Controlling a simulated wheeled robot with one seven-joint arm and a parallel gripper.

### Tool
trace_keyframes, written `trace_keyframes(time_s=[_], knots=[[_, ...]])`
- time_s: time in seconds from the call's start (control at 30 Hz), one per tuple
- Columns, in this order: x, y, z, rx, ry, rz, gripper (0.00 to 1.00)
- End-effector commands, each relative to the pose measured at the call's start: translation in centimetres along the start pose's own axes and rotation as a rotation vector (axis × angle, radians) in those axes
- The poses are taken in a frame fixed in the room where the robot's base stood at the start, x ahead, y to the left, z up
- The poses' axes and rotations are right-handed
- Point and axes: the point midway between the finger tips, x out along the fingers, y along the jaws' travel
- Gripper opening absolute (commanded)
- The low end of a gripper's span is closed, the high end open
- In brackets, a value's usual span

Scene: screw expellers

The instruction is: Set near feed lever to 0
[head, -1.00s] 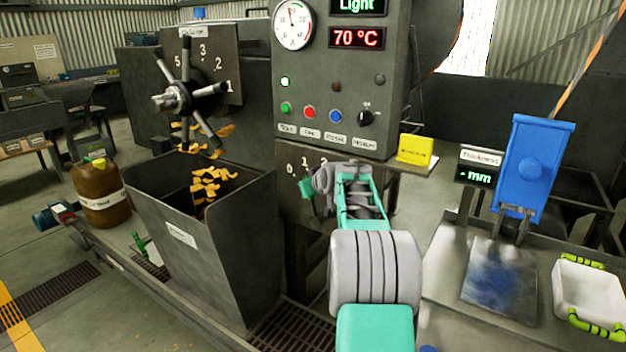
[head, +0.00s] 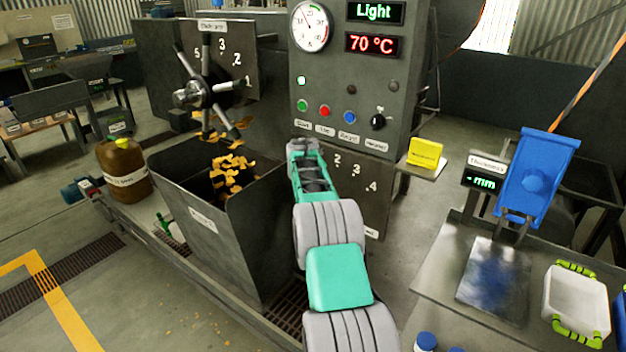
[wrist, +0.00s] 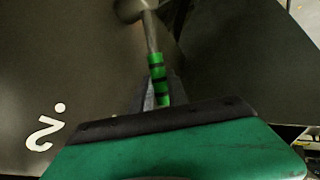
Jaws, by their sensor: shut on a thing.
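The near feed lever (wrist: 156,72) shows in the wrist view as a thin metal rod with a green, black-banded grip, running down from a round grey hub. My gripper (wrist: 158,98) is shut on the banded grip. In the head view my arm hides the lever, and the wrist end of my arm covers the left part of the lever's scale panel (head: 368,205). The marks 2, 3 and 4 show to the right of my arm; the 0 and 1 are hidden. One white numeral, apparently a 2, shows at lower left in the wrist view.
A grey hopper (head: 245,240) with orange flakes stands close left of my arm. A spoked handwheel (head: 208,95) is above it. A yellow block (head: 425,153) sits on a ledge at right. A steel bench (head: 440,275) with a white tray (head: 577,300) is at lower right.

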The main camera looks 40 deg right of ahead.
Motion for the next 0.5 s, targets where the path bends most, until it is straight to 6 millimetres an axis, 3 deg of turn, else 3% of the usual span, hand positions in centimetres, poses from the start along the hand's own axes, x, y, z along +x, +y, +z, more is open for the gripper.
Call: trace_keyframes(time_s=[0.27, 0.3, 0.4, 0.5], knots=[[0.24, -0.24, 0.23, -0.003, -0.005, -0.003, 0.00], [0.25, -0.25, 0.24, -0.003, -0.005, -0.004, 0.21], [0.23, -0.24, 0.20, -0.003, -0.004, -0.003, 0.29], [0.17, -0.18, 0.14, -0.002, -0.003, -0.003, 0.29]])
